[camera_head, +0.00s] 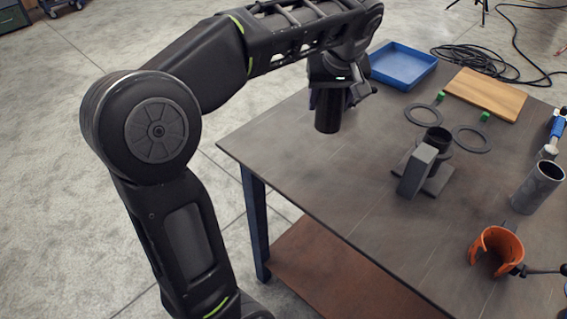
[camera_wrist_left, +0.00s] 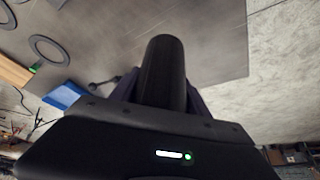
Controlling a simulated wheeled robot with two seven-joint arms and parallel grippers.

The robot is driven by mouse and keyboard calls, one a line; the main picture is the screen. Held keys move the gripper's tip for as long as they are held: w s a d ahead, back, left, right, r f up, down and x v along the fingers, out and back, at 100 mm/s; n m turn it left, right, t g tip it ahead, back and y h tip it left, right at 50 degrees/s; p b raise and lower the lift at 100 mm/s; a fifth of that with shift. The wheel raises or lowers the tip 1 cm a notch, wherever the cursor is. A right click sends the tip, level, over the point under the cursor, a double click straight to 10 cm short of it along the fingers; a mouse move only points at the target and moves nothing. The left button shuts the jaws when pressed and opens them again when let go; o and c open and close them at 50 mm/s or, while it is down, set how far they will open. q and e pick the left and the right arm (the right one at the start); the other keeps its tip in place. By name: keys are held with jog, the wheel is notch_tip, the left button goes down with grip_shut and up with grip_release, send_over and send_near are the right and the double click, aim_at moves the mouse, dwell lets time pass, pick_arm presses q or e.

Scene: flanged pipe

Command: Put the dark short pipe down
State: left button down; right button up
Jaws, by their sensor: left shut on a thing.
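The dark short pipe (camera_head: 328,112) hangs upright from my left gripper (camera_head: 332,90), near the table's left edge in the head view. The left gripper is shut on it, and the jaws hide its upper part. In the left wrist view the pipe (camera_wrist_left: 163,72) stands out between the two fingers (camera_wrist_left: 163,95), with the table top behind it. The pipe appears above the table (camera_head: 290,135); I cannot tell the exact gap. My right gripper is not in view.
A blue tray (camera_head: 403,68), a wooden board (camera_head: 486,94), two dark rings (camera_head: 423,116) (camera_head: 472,140) and green pieces (camera_head: 441,97) lie toward the back. A dark bracket (camera_head: 418,172), a grey pipe (camera_head: 538,188) and an orange clamp (camera_head: 497,246) stand right. The table's left front is clear.

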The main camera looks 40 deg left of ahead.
aim_at(326, 121)
pick_arm(q)
jog(key=shift+s+a+r, duration=0.1)
jog(key=shift+a, duration=0.1)
jog(key=shift+w+d+m, duration=0.15)
jog(key=shift+w+m, duration=0.05)
jog(key=shift+m, duration=0.1)
jog(key=shift+f+b, duration=0.3)
jog(key=shift+f, duration=2.8)
jog(key=shift+f, duration=1.9)
jog(key=shift+f, duration=0.1)
